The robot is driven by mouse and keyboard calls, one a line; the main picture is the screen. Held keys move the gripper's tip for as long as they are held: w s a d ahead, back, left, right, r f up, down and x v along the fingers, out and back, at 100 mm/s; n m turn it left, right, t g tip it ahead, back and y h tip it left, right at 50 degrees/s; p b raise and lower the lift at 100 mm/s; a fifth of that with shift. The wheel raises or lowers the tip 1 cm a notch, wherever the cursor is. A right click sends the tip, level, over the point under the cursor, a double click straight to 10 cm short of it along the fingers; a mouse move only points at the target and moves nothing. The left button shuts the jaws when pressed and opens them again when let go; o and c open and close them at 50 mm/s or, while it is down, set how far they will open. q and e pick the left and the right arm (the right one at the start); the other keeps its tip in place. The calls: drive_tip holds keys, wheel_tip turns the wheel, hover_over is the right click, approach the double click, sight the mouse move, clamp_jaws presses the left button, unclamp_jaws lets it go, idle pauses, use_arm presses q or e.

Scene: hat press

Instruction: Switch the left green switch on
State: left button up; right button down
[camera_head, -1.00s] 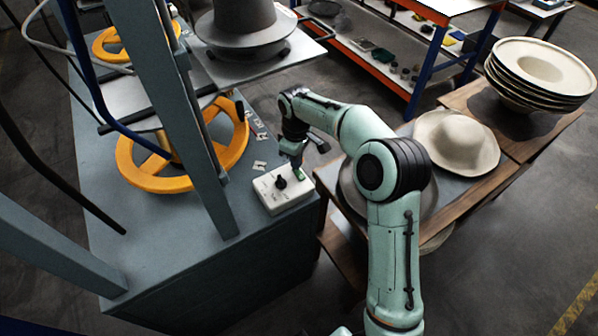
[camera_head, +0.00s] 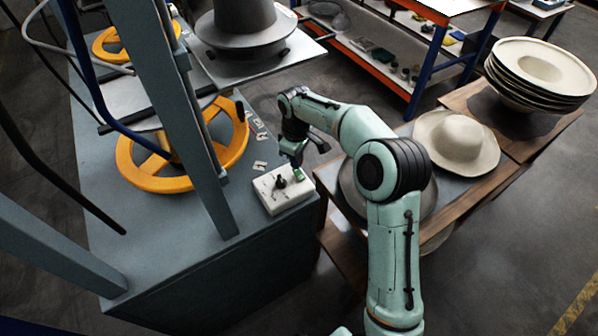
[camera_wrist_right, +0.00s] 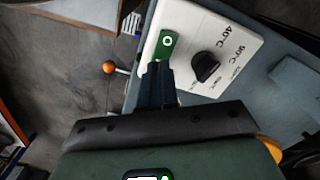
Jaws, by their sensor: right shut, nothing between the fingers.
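A white control box (camera_head: 285,196) sits on the blue-grey press table near its right edge. It carries a black knob (camera_head: 281,183) and a green switch (camera_head: 300,176). In the right wrist view, the green switch (camera_wrist_right: 166,44) bears a white ring mark, and the black knob (camera_wrist_right: 206,67) lies to its right beside temperature lettering. My right gripper (camera_wrist_right: 158,68) is shut and empty, its fingertips right at the near end of the green switch. I cannot tell whether they touch it. No second green switch shows clearly. My left gripper is not in view.
The hat press has yellow handwheels (camera_head: 140,178) and a grey upright (camera_head: 185,120) left of the box. A grey hat form (camera_head: 240,30) stands above. Felt hats (camera_head: 457,142) lie on a wooden table (camera_head: 512,150) to the right. An orange-tipped lever (camera_wrist_right: 109,67) shows near the box.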

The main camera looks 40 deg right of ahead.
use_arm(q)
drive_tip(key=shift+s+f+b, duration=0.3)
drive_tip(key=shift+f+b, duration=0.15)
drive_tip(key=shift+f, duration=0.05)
use_arm(e)
drive_tip(key=shift+f, duration=1.05)
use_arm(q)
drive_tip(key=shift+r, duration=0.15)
use_arm(e)
drive_tip(key=shift+r, duration=0.15)
drive_tip(key=shift+r+p, duration=1)
drive_tip(key=shift+r, duration=0.4)
drive_tip(key=shift+r+p, duration=1.2)
drive_tip(key=shift+r, duration=0.85)
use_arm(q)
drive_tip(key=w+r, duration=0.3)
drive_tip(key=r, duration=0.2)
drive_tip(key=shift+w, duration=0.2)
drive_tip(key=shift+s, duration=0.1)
use_arm(e)
drive_tip(key=shift+f, duration=0.1)
